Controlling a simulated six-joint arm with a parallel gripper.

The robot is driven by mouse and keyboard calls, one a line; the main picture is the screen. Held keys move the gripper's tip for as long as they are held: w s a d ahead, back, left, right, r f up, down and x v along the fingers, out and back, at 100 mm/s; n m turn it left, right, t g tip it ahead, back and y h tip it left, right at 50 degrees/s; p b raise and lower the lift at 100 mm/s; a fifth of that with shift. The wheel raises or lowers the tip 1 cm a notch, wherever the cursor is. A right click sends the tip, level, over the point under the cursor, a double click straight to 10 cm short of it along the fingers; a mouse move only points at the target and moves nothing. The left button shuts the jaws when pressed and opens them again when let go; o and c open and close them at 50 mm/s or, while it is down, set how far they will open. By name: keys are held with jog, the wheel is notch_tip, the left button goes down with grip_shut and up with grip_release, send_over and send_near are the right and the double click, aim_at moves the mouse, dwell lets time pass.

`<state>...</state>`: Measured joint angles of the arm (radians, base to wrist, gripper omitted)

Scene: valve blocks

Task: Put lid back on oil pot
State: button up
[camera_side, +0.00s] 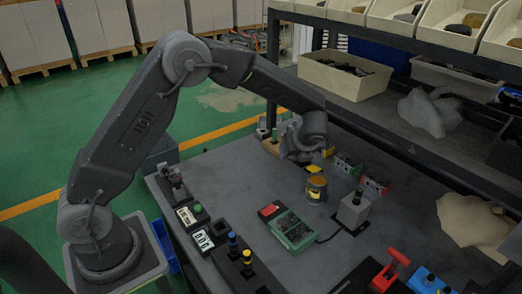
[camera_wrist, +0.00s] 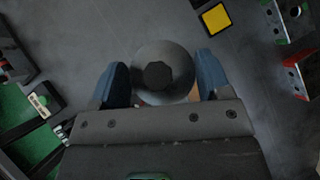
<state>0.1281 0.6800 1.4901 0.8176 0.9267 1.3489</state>
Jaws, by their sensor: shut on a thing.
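In the side view the lid is hard to make out against the gripper.
A green case (camera_side: 292,230) and a grey block (camera_side: 353,211) with a green knob stand near the pot. A yellow square (camera_wrist: 215,17) on a black pad lies beyond the gripper. Red and green valve blocks (camera_side: 375,186) are at right. A shelf with bins (camera_side: 345,75) stands behind.

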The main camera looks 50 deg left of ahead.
jog(key=w+d+y, duration=0.1)
jog(key=w+d, duration=0.2)
jog(key=d, duration=0.4)
jog(key=shift+w+f, duration=0.2)
jog(key=shift+f, duration=2.6)
jog(key=shift+f, duration=0.15)
jog(key=o, duration=1)
jog(key=shift+r, duration=3.5)
jog(key=shift+c, duration=0.2)
grip_shut()
